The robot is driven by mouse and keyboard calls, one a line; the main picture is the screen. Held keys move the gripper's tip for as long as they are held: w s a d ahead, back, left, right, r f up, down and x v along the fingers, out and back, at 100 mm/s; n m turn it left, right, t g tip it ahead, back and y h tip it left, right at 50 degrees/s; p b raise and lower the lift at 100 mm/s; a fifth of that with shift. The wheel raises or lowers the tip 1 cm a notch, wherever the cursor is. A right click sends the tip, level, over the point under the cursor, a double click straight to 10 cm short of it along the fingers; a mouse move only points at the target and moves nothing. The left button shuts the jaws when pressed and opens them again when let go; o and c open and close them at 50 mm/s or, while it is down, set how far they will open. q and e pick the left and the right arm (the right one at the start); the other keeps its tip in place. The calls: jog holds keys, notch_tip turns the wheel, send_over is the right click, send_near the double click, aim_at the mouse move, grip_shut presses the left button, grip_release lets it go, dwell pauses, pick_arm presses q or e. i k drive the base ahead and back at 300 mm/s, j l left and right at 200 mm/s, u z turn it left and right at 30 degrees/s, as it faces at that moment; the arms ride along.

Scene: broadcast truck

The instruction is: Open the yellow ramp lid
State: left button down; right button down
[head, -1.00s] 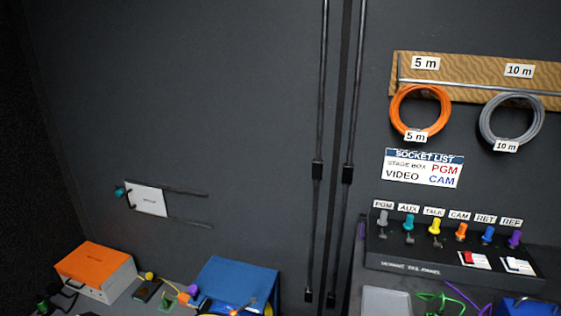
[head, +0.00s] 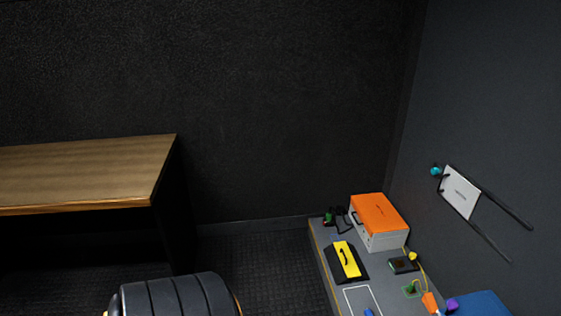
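The yellow ramp lid (head: 351,261) shows in the head view at the lower right. It is a yellow panel with a dark handle, set in a black ramp body (head: 335,265) on the grey worktop. The lid appears to lie flat and closed on the ramp. Neither of my grippers is in view. A dark ribbed rounded shape at the bottom left shows no gripper fingers.
An orange-topped box (head: 378,213) stands just behind the ramp. A small dark device (head: 403,265), coloured connectors (head: 430,302) and a blue item (head: 480,304) lie to its right. A wooden-topped table (head: 85,172) stands at the left. Dark floor (head: 262,268) lies between.

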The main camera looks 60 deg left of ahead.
aim_at(349, 264)
jog(key=u, duration=1.4)
jog(key=z, duration=0.4)
jog(key=i+j+z, duration=0.65)
jog(key=j+z, duration=0.15)
jog(key=j, duration=0.1)
